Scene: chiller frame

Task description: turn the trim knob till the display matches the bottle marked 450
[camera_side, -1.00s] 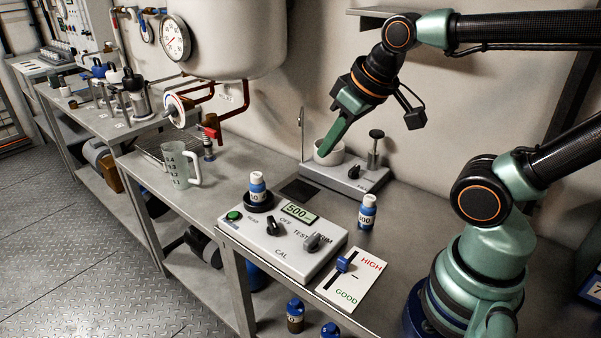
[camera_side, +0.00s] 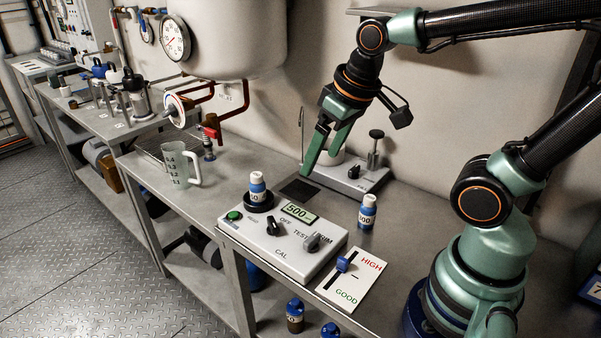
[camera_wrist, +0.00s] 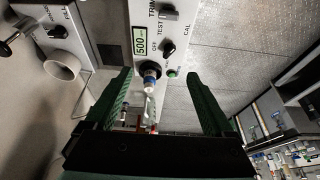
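The meter box (camera_side: 262,254) on the bench has a display (camera_side: 299,212) reading 500. My gripper (camera_side: 325,166) is open and empty above the bench behind the box. In the wrist view the display (camera_wrist: 140,40) and trim knob (camera_wrist: 168,14) show beyond my open fingers (camera_wrist: 160,100).
A HIGH/GOOD slider card (camera_side: 349,278) lies right of the box. A device with a white cup and a black-topped post (camera_side: 374,150) stands behind. A clear jug (camera_side: 182,164) is at left. More bottles (camera_side: 295,314) stand below the bench.

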